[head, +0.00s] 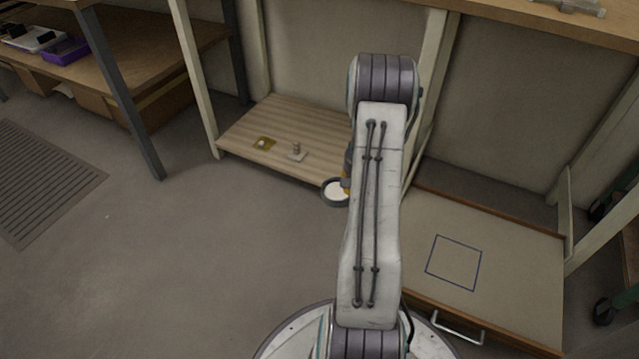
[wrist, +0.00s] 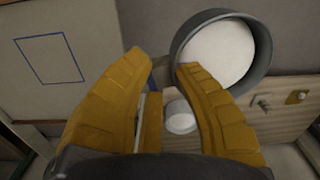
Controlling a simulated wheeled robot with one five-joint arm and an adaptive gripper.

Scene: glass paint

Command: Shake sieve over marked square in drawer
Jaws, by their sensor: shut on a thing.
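The sieve (head: 335,192) is a dark round rim with a white inside; it also shows large at the upper right of the wrist view (wrist: 216,52). My gripper (wrist: 160,68) has yellow fingers and is shut on the sieve, apparently by its handle, which is mostly hidden between the fingers. In the head view the gripper is mostly hidden behind my arm. The marked square (head: 455,262) is a blue outline on the floor of the open drawer (head: 525,285). The square also shows at the upper left of the wrist view (wrist: 47,60). The sieve is left of the drawer, not over the square.
A low slatted shelf (head: 270,120) holds a small yellow plate (head: 264,143) and a grey knobbed piece (head: 297,152). A white round container (wrist: 180,118) shows below the sieve in the wrist view. The drawer's handle (head: 458,328) faces front. Open floor lies left.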

